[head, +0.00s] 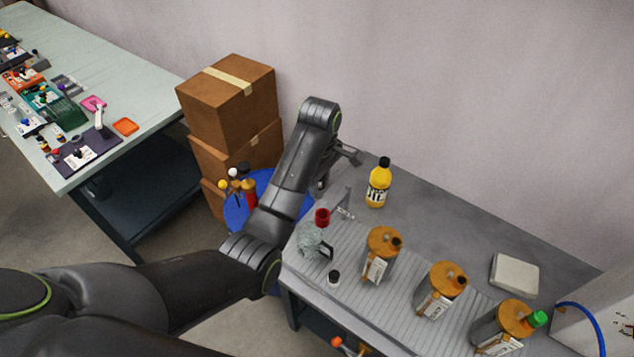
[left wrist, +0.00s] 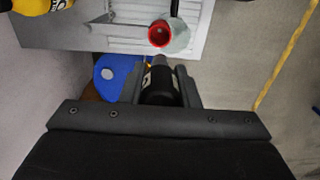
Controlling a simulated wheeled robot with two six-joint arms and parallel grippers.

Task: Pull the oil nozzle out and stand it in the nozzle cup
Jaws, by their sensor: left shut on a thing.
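My left gripper (head: 347,156) is above the far left end of the grey bench, partly behind my own arm in the head view. In the left wrist view its fingers (left wrist: 162,86) are shut on a black cylindrical nozzle (left wrist: 160,88) with a grey tip. The tip points toward a red-rimmed open cup (left wrist: 160,33) and looks apart from it. In the head view the red cup (head: 322,217) stands at the bench's left end. The held nozzle cannot be made out in the head view. My right gripper does not show.
A clear jug (head: 310,240) is beside the red cup. A yellow bottle (head: 378,187) and several orange-topped canisters (head: 380,255) stand on the bench (head: 440,220). Cardboard boxes (head: 227,100) are stacked behind.

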